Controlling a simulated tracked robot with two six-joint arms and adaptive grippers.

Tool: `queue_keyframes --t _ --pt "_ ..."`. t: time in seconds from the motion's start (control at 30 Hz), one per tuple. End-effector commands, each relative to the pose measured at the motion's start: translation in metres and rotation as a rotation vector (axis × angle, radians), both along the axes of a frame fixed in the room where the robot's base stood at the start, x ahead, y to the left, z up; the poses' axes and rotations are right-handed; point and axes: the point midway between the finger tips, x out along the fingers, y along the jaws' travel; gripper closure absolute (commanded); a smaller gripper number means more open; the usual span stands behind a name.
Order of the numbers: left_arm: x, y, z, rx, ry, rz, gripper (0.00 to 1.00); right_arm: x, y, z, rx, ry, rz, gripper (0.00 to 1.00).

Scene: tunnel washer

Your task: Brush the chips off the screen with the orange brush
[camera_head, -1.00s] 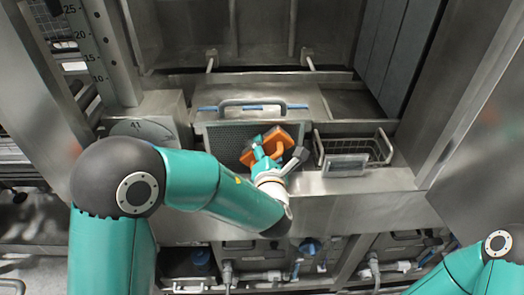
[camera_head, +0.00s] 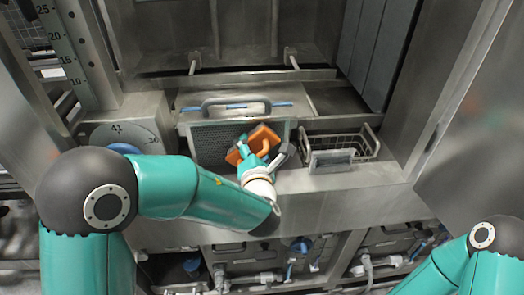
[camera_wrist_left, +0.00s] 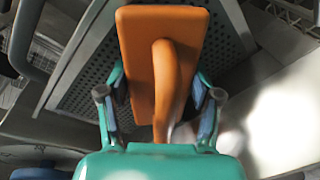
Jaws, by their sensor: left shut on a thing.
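The orange brush (camera_head: 258,140) is held in my left gripper (camera_head: 252,160) over the right part of the screen. In the left wrist view the brush (camera_wrist_left: 150,35) shows its flat orange back and its handle, which runs down between the two fingers of the left gripper (camera_wrist_left: 160,110). The screen (camera_head: 212,142) is a dark perforated panel with a metal frame; its holes also show in the left wrist view (camera_wrist_left: 88,85). I cannot tell whether the bristles touch it. No chips can be made out. My right gripper is out of view.
A grey handle (camera_head: 235,104) arches behind the screen. A wire basket (camera_head: 345,145) with a grey front plate stands to the right. A round dial (camera_head: 125,138) is at the left. Steel walls close in both sides.

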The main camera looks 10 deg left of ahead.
Motion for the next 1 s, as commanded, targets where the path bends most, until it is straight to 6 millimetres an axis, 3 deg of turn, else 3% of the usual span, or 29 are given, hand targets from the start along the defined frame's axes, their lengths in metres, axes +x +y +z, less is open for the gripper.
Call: queue_keyframes --t 0.7,1.0 --pt "-0.013 0.046 0.000 -0.002 -0.004 0.008 0.92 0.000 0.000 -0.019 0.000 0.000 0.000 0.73" --pt "-0.015 0.049 0.001 -0.001 -0.003 0.004 0.92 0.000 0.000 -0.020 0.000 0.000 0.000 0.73"
